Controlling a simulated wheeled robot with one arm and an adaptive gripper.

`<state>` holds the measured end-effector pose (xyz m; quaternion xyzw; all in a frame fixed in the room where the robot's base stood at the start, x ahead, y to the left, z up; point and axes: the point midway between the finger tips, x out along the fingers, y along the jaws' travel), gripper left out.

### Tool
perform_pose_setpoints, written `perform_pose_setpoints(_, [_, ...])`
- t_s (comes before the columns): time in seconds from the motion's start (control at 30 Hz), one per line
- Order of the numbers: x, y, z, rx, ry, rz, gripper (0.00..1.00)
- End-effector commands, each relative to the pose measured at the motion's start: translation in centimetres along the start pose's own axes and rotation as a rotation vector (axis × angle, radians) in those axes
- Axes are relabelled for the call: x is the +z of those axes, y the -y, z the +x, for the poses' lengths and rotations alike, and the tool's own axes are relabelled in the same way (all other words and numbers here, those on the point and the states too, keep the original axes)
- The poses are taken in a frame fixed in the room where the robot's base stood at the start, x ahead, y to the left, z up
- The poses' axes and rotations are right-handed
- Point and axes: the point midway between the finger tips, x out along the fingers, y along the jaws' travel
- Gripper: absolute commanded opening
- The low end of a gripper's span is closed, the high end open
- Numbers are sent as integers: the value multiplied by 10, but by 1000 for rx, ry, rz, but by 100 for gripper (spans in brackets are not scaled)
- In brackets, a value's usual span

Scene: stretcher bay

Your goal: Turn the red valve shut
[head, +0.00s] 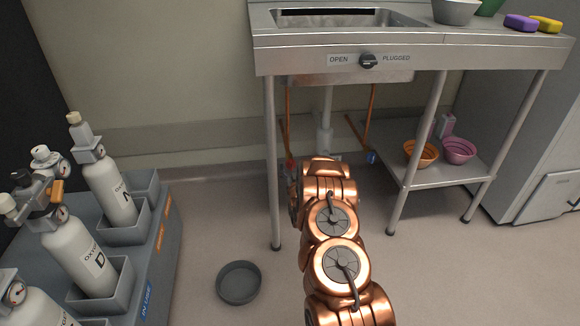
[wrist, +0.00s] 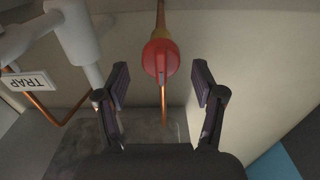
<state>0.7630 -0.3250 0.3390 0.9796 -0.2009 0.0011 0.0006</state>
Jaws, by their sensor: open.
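The red valve (wrist: 160,60) sits on a copper pipe under the sink, shown in the wrist view at the upper middle. Its raised grip bar stands roughly upright in that picture, in line with the pipe. My gripper (wrist: 160,80) is open, with one dark finger on each side of the valve and nothing held between them. I cannot tell whether the fingertips reach as far as the valve body. In the head view a small red part of the valve (head: 291,172) shows beside my copper arm, which hides my gripper.
A white drain pipe with a TRAP label (wrist: 28,81) is at the left in the wrist view. The steel sink bench (head: 350,60) stands above, with legs around my arm. A lower shelf (head: 440,175) holds bowls. A grey dish (head: 239,283) lies on the floor near gas cylinders (head: 75,260).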

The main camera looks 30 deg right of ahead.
Motion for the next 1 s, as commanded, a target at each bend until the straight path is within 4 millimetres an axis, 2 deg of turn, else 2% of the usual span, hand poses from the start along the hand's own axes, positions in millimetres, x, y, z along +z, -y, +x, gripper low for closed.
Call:
perform_pose_setpoints(0.3, [1, 2, 28, -3, 0, 0, 68])
perform_pose_setpoints(0.73, [0, 4, 33, -5, 3, 1, 68])
perform_pose_setpoints(0.77, [0, 4, 33, -5, 3, 1, 67])
perform_pose_setpoints(1.0, [0, 4, 33, -5, 3, 1, 42])
